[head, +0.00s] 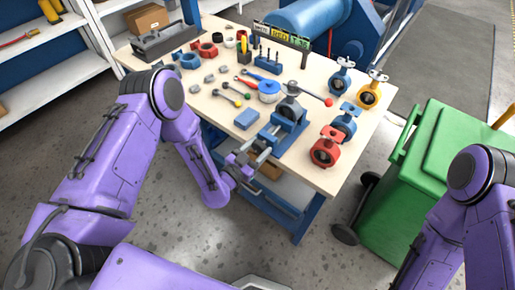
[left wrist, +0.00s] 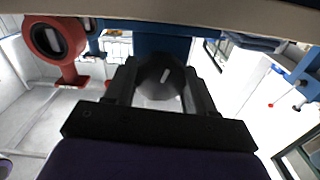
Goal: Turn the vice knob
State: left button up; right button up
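The blue vice (head: 286,130) stands at the table's front edge, with a grey and blue valve on top of it. Its knob (left wrist: 160,76) shows in the left wrist view as a dark round end with a pale bar mark, in front of the vice's blue body (left wrist: 160,38). My left gripper (head: 250,163) is just in front of the vice. In the left wrist view its two fingers (left wrist: 161,84) are apart, one on each side of the knob. I cannot tell whether they touch it. My right gripper is out of view.
Red (head: 325,152), blue (head: 346,121) and yellow (head: 369,95) valves stand along the table's right side. A blue box (head: 247,118) and several tools lie left of the vice. A green bin (head: 405,185) stands right of the table (head: 318,183).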

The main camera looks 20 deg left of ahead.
pick_arm(q)
jog(key=shift+f+n, duration=0.1)
jog(key=shift+n, duration=0.2)
